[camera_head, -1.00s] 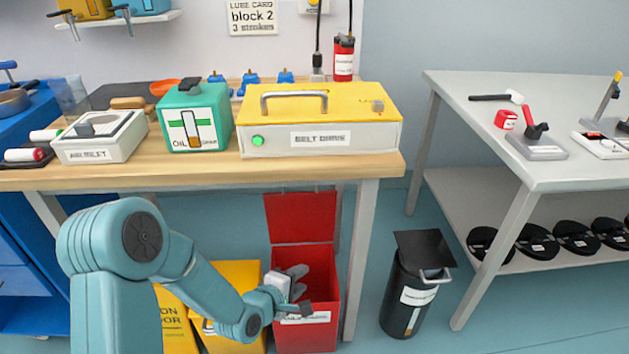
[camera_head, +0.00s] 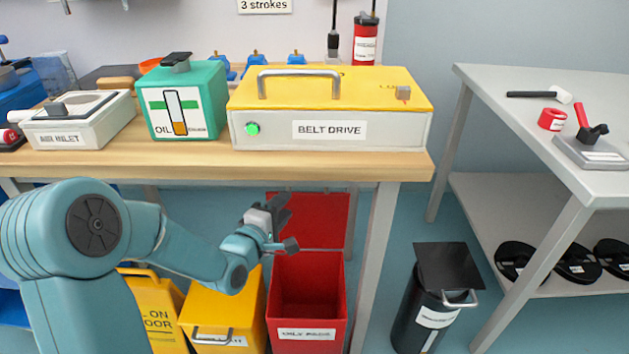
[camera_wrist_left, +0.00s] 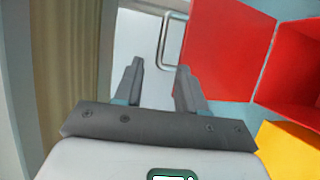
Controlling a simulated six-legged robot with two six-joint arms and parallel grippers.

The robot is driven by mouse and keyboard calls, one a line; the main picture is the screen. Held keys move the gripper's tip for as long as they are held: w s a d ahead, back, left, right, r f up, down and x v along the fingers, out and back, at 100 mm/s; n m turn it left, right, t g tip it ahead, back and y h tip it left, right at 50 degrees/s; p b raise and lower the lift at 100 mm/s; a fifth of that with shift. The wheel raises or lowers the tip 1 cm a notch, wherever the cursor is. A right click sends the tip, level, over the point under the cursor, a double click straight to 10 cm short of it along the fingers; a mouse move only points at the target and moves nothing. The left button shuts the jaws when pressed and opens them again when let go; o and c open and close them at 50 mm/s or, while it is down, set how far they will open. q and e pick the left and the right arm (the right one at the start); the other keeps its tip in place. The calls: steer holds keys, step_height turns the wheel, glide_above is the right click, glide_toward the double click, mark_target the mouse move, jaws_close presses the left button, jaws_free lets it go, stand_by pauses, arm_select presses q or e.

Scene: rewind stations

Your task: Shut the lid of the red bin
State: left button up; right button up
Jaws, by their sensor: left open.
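The red bin (camera_head: 306,300) stands on the floor under the front of the workbench. Its red lid (camera_head: 318,222) stands up at the back, open, and the bin's inside shows. My left gripper (camera_head: 286,224) is in front of the lid's left part and above the bin, hiding some of the lid. It is open and empty. In the left wrist view the two fingers (camera_wrist_left: 157,80) are apart, with the red lid (camera_wrist_left: 225,50) just right of them and the bin (camera_wrist_left: 298,70) at the right edge. My right gripper is not in view.
A yellow bin (camera_head: 215,310) stands just left of the red bin. A black bin with a dark lid (camera_head: 440,275) stands to the right. The workbench edge (camera_head: 300,166) runs above, with a belt drive box (camera_head: 330,105) on it. A bench leg (camera_head: 374,260) is close to the red bin's right side.

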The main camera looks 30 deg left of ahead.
arm_select(q)
steer(key=w+a+f+b, duration=0.1)
steer(key=w, duration=0.6)
steer(key=w+a+f+b, duration=0.1)
steer(key=w+a+b, duration=0.1)
steer(key=w, duration=0.6)
steer(key=shift+w+f, duration=0.3)
steer(key=shift+c, duration=0.3)
jaws_close()
